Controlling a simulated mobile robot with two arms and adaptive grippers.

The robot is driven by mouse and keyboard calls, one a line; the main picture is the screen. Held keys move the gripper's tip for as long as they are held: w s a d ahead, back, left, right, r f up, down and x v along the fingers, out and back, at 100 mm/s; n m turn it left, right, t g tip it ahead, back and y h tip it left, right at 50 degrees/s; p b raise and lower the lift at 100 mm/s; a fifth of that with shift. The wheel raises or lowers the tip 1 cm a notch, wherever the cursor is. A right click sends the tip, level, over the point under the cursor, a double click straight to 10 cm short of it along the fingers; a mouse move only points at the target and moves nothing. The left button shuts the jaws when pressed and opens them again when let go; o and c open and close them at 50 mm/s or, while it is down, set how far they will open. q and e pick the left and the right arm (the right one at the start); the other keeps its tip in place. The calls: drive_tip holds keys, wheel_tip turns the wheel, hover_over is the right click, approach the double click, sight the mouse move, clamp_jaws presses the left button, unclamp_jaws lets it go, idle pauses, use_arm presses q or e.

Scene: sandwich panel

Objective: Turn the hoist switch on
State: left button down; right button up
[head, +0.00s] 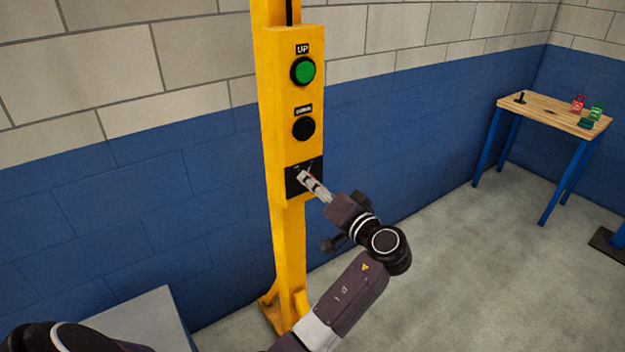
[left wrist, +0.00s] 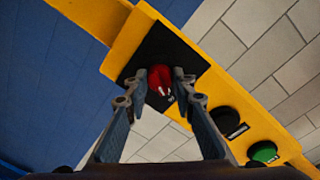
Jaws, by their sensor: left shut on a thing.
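The hoist switch is a red knob (left wrist: 160,76) on a black plate (head: 291,182) low on the yellow control panel (head: 276,110). In the left wrist view the knob sits between the two fingertips of my left gripper (left wrist: 160,88), which is shut on it. In the head view my left gripper (head: 306,178) reaches the plate from the lower right and hides the knob. Small markings show on the plate, too small to read. My right gripper is not in view.
Above the switch are a green UP button (head: 303,71) and a black button (head: 304,129). The panel is on a yellow post (head: 289,255) near a blue and grey wall. A wooden table (head: 548,109) with small items stands far right; the floor between is clear.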

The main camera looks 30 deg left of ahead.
use_arm(q)
drive_tip(key=shift+m, duration=0.6)
drive_tip(key=shift+p, duration=0.35)
drive_tip(key=c, duration=1.6)
unclamp_jaws()
drive_tip(key=v, duration=0.7)
drive_tip(key=shift+d, duration=0.3)
